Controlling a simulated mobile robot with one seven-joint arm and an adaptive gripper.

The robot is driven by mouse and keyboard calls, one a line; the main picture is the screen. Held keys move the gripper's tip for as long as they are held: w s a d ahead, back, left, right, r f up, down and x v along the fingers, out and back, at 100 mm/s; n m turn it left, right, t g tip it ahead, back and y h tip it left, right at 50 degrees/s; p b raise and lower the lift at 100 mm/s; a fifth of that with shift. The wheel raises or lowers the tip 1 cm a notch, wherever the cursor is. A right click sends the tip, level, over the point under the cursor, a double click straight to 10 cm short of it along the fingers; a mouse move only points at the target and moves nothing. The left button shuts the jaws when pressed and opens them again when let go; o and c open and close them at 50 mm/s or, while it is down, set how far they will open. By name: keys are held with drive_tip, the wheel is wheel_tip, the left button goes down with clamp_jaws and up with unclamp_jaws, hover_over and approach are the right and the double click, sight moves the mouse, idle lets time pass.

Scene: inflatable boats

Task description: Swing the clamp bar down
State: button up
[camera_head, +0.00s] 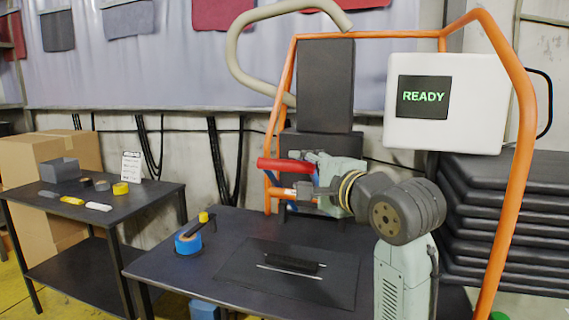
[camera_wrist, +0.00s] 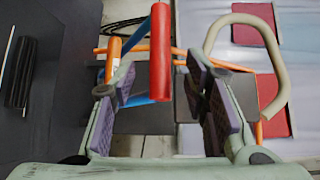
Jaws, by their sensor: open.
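A red bar (camera_head: 285,165), which seems to be the clamp bar's grip, lies roughly level above the back of the dark table in the head view. In the wrist view the red bar (camera_wrist: 160,52) lies in line with the gap between my fingers. My gripper (camera_wrist: 157,84) is open, with a purple-padded finger on either side and space between each pad and the bar. Whether its near end is between the pads or just beyond them is hard to tell. A blue strut (camera_wrist: 133,45) and an orange part (camera_wrist: 114,58) show beside it. My gripper partly hides the clamp's base.
The table holds a dark mat with a black ribbed piece (camera_head: 290,262) and blue tape (camera_head: 188,243). An orange frame (camera_head: 518,150) rises around the station, with a beige hose (camera_head: 237,60) and a white READY box (camera_head: 450,135). A side table (camera_head: 95,210) stands left.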

sight(292, 168)
drive_tip(key=p+x, duration=0.1)
drive_tip(key=x, duration=0.6)
drive_tip(key=shift+s, duration=0.1)
drive_tip(key=shift+c, duration=0.5)
clamp_jaws()
